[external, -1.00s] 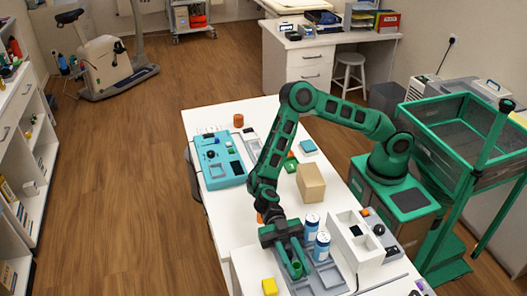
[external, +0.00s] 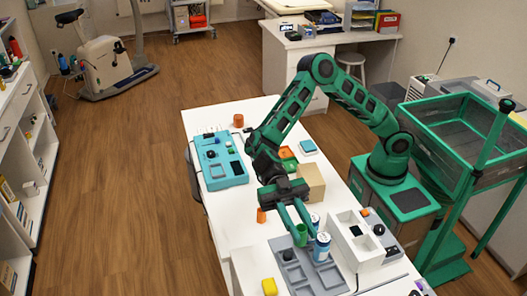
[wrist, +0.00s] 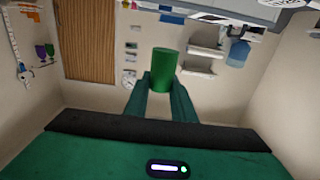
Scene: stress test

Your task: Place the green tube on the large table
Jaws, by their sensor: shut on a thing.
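The green tube (external: 299,235) is held upright between the fingertips of my gripper (external: 300,229). In the wrist view the green tube (wrist: 164,70) shows between the two fingers of my gripper (wrist: 161,88), which are shut on it. In the external view the tube is at the back edge of a grey tray, close to the blue-and-white cans; I cannot tell its exact height. The large white table (external: 232,222) runs below my arm, with bare surface to the left of the tube.
The grey tray (external: 297,273) with recesses lies below the gripper. Blue-and-white cans (external: 322,247) stand just right of the tube.

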